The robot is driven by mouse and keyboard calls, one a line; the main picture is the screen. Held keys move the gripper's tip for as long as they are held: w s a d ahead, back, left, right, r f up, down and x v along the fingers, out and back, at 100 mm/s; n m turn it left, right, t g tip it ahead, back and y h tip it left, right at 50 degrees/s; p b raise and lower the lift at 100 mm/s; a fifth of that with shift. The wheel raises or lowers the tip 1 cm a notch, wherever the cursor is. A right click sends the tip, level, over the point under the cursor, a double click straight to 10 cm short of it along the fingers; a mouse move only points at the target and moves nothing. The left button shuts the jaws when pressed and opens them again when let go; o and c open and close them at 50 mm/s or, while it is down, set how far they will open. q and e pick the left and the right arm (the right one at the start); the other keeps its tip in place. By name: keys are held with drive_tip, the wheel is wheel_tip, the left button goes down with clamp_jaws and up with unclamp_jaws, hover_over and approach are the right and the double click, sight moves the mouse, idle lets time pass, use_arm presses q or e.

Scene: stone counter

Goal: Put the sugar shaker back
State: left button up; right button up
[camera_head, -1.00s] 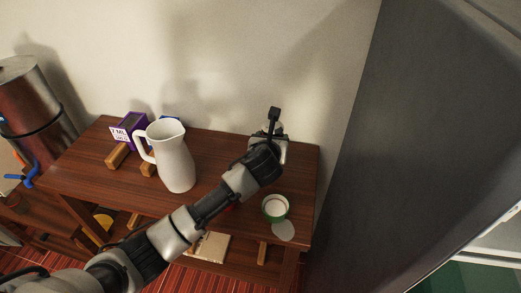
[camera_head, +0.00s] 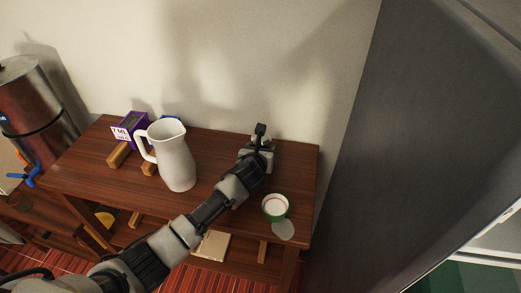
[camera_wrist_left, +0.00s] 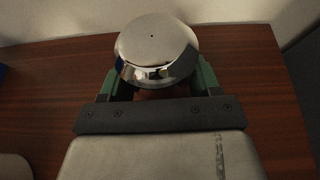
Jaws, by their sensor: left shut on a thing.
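The sugar shaker (camera_wrist_left: 158,50) shows in the left wrist view as a shiny metal domed top with a small hole. My left gripper (camera_wrist_left: 158,88) has its green fingers on either side of it and is shut on it. In the head view my left gripper (camera_head: 258,150) is over the back right part of the wooden table (camera_head: 215,150), and my wrist mostly hides the shaker there. The shaker's lower part is hidden, so I cannot tell whether it touches the table. My right gripper is not in view.
A white pitcher (camera_head: 176,160) stands left of my arm. A purple box (camera_head: 128,127) is behind it, near wooden blocks (camera_head: 118,154). A large dark panel (camera_head: 420,130) rises at the right.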

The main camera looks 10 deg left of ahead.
use_arm(q)
drive_tip(key=o, duration=1)
drive_tip(key=shift+o, duration=0.2)
drive_tip(key=shift+r, duration=0.1)
drive_tip(key=v, duration=1.2)
